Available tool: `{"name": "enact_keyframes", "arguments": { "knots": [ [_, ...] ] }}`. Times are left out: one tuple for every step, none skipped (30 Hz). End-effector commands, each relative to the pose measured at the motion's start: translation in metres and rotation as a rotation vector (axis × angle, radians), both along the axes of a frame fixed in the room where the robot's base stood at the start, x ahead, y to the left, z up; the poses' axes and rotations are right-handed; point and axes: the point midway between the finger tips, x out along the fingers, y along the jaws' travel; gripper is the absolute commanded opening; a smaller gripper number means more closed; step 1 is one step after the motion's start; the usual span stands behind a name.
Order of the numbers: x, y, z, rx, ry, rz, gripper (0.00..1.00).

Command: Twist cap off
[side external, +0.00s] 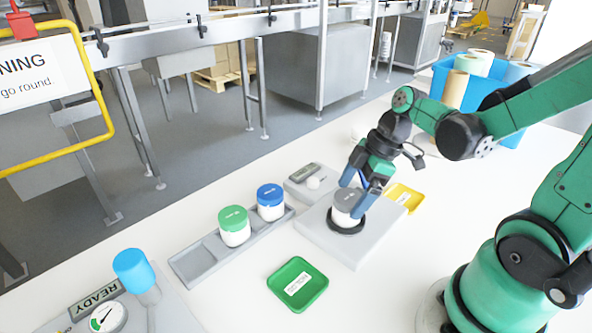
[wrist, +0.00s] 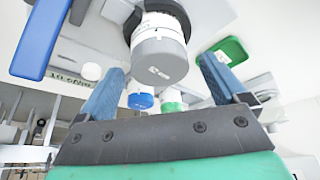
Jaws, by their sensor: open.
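A white jar (side external: 341,217) with a grey cap (side external: 348,199) stands upright in a black ring (side external: 335,229) on a pale grey block. The cap sits on the jar. In the wrist view the grey cap (wrist: 160,57) faces me, with the white jar body (wrist: 160,22) beyond it. My gripper (side external: 354,194) is open at the cap, one blue finger on each side. In the wrist view a gap shows between each finger of my gripper (wrist: 163,68) and the cap. The far side of the jar is hidden.
A grey rack (side external: 194,262) holds a green-capped jar (side external: 234,227) and a blue-capped jar (side external: 271,202). A green tray (side external: 312,287) lies in front, and a yellow tray (side external: 413,204) lies right of the block. A blue-topped post (side external: 133,270) stands at front left. A blue crate (side external: 509,132) is behind.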

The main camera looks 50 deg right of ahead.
Motion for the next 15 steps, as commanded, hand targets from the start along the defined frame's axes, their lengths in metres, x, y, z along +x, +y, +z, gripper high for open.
{"name": "enact_keyframes", "arguments": {
  "knots": [
    [0.0000, 0.0000, 0.0000, 0.000, 0.000, 0.001, 0.92],
    [0.0001, 0.0001, 0.0000, 0.000, 0.000, 0.001, 0.92],
    [0.0001, 0.0001, 0.0000, 0.000, 0.001, -0.002, 0.92],
    [-0.0001, 0.0002, 0.0000, 0.000, 0.000, -0.011, 0.92],
    [-0.0003, 0.0005, 0.0001, -0.001, 0.000, -0.029, 0.92],
    [-0.0007, 0.0010, 0.0000, -0.001, 0.000, -0.069, 0.92],
    [-0.0010, 0.0014, 0.0000, 0.000, -0.001, -0.111, 0.92],
    [-0.0014, 0.0019, 0.0000, 0.000, -0.001, -0.155, 0.92],
    [-0.0018, 0.0024, 0.0000, -0.001, -0.001, -0.221, 0.92],
    [-0.0019, 0.0026, -0.0001, -0.001, -0.002, -0.269, 0.92],
    [-0.0021, 0.0031, -0.0001, -0.001, -0.001, -0.313, 0.92],
    [-0.0022, 0.0033, -0.0001, -0.001, -0.001, -0.367, 0.92],
    [-0.0023, 0.0032, -0.0001, -0.001, -0.002, -0.400, 0.92],
    [-0.0020, 0.0033, 0.0000, -0.001, -0.002, -0.428, 0.92],
    [-0.0023, 0.0034, 0.0000, -0.001, 0.000, -0.459, 0.92]
  ]
}}
